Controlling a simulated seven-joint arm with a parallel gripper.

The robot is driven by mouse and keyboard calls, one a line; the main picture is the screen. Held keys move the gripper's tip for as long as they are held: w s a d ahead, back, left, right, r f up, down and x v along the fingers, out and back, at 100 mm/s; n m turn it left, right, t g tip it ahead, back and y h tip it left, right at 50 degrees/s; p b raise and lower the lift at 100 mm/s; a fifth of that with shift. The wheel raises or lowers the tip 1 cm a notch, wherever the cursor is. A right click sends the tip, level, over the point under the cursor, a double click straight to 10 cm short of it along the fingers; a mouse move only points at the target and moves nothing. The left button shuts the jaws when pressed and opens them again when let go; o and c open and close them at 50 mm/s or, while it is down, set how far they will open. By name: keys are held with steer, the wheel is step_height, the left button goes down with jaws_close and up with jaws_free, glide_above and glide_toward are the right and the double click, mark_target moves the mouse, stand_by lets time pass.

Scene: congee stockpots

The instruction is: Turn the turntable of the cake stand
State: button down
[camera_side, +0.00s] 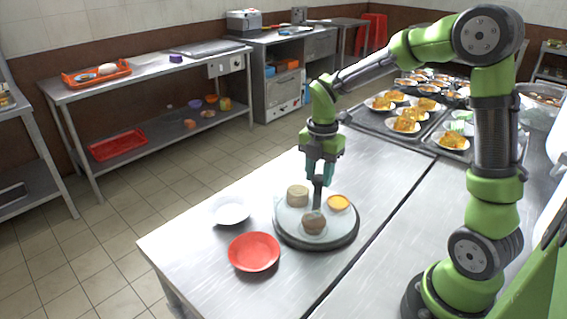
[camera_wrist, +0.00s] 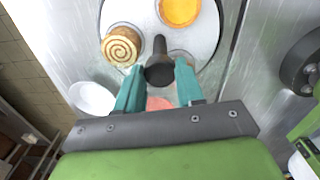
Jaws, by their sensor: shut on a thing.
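The cake stand (camera_side: 288,233) has a round pale turntable (camera_side: 318,205) on a dark base, on the steel table. My gripper (camera_side: 319,180) is over the turntable, pointing down, with its teal fingers (camera_wrist: 159,76) on either side of a dark upright handle (camera_wrist: 159,48). The handle also shows below the fingers in the side view (camera_side: 318,196). A tan swirl roll (camera_side: 297,195), an orange-topped tart (camera_side: 339,202) and a brown round cake (camera_side: 314,223) sit on the turntable. In the wrist view the brown cake is mostly hidden.
A white plate (camera_side: 231,210) and a red plate (camera_side: 254,252) lie left of the stand, close to the table's edge. Trays with plates of food (camera_side: 405,124) stand at the back. The table between stand and trays is clear.

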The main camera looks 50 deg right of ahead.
steer(key=shift+r, duration=0.1)
stand_by(0.3)
steer(key=c, duration=0.7)
jaws_free()
step_height(320, 180, up, 17)
